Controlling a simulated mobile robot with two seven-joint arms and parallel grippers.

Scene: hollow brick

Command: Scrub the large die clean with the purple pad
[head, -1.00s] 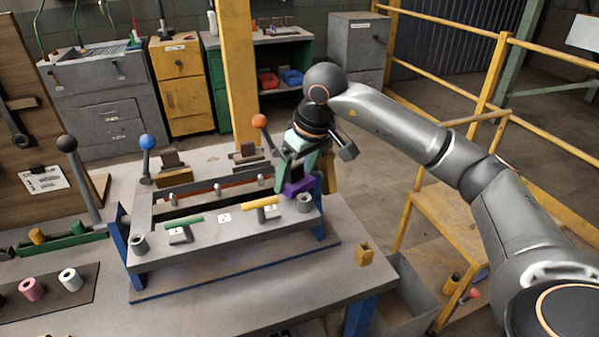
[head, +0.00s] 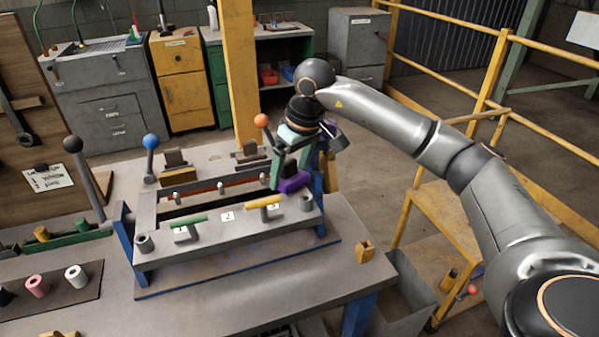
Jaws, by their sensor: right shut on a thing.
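My right gripper (head: 287,172) comes in from the right, pointing down over the right end of the grey bench press. It is shut on the purple pad (head: 294,184). The pad is low, at the right end of the press frame, close to the yellow handle (head: 263,202); I cannot tell if it touches a surface. The press (head: 228,230) has a long open slot and a front ledge with small number cards. I cannot tell for sure which part is the large die. My left gripper is out of view.
A blue-knobbed lever (head: 150,142) and an orange-knobbed lever (head: 262,121) rise from the press. Pink (head: 37,286) and white (head: 76,277) hollow cylinders stand on a dark mat at left. A small yellow block (head: 365,251) sits at right.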

